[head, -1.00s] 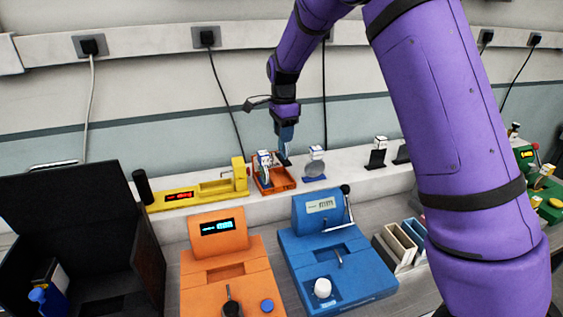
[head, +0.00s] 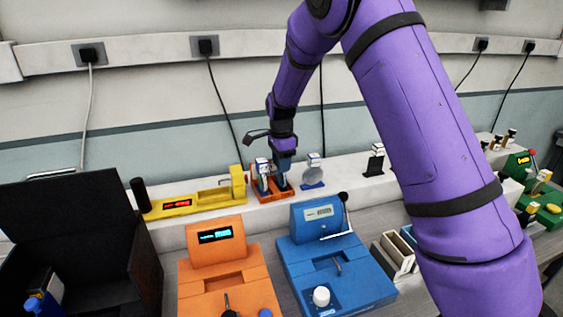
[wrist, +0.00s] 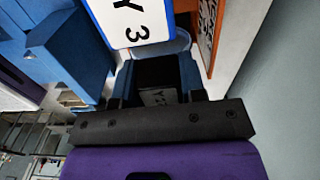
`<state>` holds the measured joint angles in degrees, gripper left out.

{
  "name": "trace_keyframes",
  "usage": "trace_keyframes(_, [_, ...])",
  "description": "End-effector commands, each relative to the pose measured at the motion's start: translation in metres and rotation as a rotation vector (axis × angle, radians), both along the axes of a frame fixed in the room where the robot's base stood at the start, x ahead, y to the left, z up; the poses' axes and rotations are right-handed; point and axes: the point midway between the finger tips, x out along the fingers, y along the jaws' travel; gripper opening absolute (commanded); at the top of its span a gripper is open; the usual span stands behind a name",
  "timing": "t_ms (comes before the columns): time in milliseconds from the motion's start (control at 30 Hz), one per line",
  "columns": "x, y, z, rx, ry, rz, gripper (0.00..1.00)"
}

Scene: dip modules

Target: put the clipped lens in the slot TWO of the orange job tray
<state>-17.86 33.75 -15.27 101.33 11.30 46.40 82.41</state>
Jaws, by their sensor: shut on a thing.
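The orange job tray (head: 290,191) stands on the white ledge at the back, and its orange edge also shows in the wrist view (wrist: 207,35). My gripper (head: 283,174) points down at the tray's right part, shut on the clipped lens. Most of the lens is hidden by the jaws; a dark piece with a small pale label (wrist: 158,97) shows between the fingers. A white-topped piece (head: 262,165) stands in the tray's left part, close beside my gripper. In the wrist view a blue-edged label reading "Y 3" (wrist: 135,22) is very near. Slot markings are not readable.
A lens on a blue foot (head: 313,172) stands just right of the tray. A black stand (head: 375,161) is farther right. A yellow device (head: 180,205) is left. Orange (head: 215,265) and blue (head: 335,275) machines stand in front; an open black box (head: 75,225) is far left.

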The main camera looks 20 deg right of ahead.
Motion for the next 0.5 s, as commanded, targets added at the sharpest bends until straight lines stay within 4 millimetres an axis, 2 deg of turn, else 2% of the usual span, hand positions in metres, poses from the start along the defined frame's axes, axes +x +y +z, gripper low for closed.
trace_keyframes(33, [-0.0001,0.0001,-0.0005,0.000,0.000,0.000,0.45])
trace_keyframes(100, [-0.0001,0.0001,-0.0004,0.000,0.001,0.000,0.61])
trace_keyframes(133, [-0.0001,0.0001,-0.0003,0.000,0.001,0.000,0.63])
trace_keyframes(367, [-0.0001,0.0001,0.0000,0.000,0.000,0.000,0.63])
trace_keyframes(500, [0.0002,0.0001,0.0068,0.000,-0.001,0.000,0.63])
